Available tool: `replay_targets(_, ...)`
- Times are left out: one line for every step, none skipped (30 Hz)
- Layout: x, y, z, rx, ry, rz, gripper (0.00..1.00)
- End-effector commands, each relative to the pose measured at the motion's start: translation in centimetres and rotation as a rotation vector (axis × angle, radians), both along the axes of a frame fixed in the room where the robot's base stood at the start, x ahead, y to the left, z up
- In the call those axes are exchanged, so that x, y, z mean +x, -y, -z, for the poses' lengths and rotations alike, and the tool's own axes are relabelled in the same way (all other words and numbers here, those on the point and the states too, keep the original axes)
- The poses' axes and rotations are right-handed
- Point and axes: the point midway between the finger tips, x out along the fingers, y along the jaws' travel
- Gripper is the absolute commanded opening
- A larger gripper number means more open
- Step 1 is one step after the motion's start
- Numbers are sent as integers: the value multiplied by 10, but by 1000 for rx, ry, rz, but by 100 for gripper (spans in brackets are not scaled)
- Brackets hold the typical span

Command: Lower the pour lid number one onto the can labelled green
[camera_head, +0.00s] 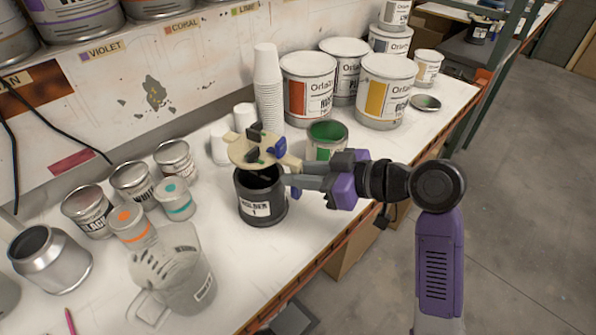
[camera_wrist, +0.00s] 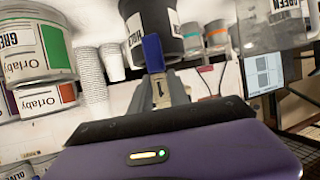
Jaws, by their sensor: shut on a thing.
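In the wrist view the green can (camera_wrist: 35,45) is at upper left. The lid's disc is not clearly visible there.
A stack of white cups (camera_head: 268,85) stands just behind the lid. Large cans, one with a yellow label (camera_head: 383,92), stand behind the green can. A clear jug (camera_head: 172,270) and several small cans are at the left. The bench's front edge runs below my gripper.

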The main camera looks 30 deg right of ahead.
Motion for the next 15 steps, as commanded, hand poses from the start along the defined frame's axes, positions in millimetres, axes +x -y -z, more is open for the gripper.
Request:
replay_targets(0, 0, -6, 0, 2, 0, 0)
replay_targets(0, 0, -8, 0, 2, 0, 0)
replay_targets(0, 0, -11, 0, 2, 1, 0)
replay_targets(0, 0, -13, 0, 2, 1, 0)
replay_targets(0, 0, -15, 0, 2, 1, 0)
replay_targets(0, 0, -18, 0, 2, 1, 0)
replay_targets(0, 0, -20, 0, 2, 1, 0)
replay_targets(0, 0, -22, 1, 2, 0, 0)
replay_targets(0, 0, -25, 1, 2, 0, 0)
replay_targets(0, 0, -27, 1, 1, 0, 0)
replay_targets(0, 0, -30, 1, 1, 0, 0)
replay_targets(0, 0, -32, 1, 1, 0, 0)
replay_targets(0, 0, -35, 1, 1, 0, 0)
replay_targets(0, 0, -37, 1, 1, 0, 0)
replay_targets(0, 0, -40, 1, 1, 0, 0)
